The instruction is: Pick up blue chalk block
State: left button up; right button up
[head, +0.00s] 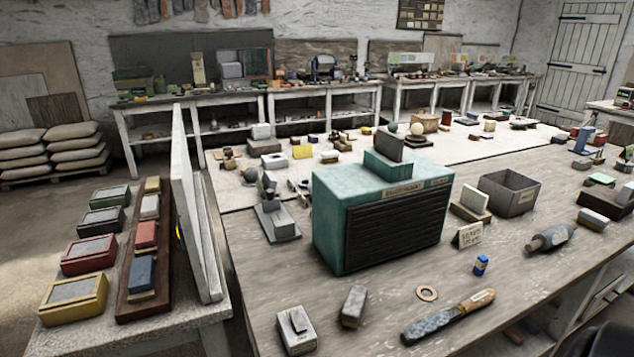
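A dark blue block (142,270) lies at the near end of a long brown wooden tray (128,312) on the left bench. It looks like the blue chalk block. A pale piece shows at its near end. Red (146,234), whitish (150,206) and yellow (153,185) blocks lie behind it in a row. A smaller blue item with a pale band (481,264) stands on the right bench; I cannot tell what it is. Neither of my grippers is in view.
A tall pale panel (186,200) stands just right of the tray. Several framed boxes, including a yellow one (74,297), line the tray's left side. A teal cabinet (330,225), a grey bin (510,192) and a wooden-handled tool (447,317) are on the right bench.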

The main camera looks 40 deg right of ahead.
aim_at(481, 263)
jog(key=z, duration=2.3)
